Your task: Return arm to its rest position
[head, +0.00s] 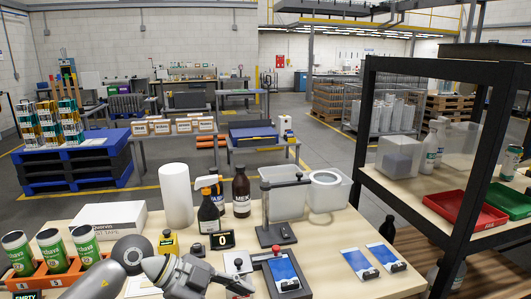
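My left arm comes in at the bottom left, over the front of the work table (345,225). Its gripper (236,285) is low at the bottom centre, just left of a small press-like stand with a blue plate (284,270). The gripper is seen from behind and above, so its fingertips and any gap between them are unclear. I cannot tell whether it touches anything. My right gripper is not in view.
Green cans (51,249) stand in an orange rack (60,275) at left. Dark bottles (241,192), a white roll (176,195), a small counter display (222,240) and a black stand (276,233) are behind the gripper. Blue cards (359,264) lie right. A black-framed shelf (440,205) stands at right.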

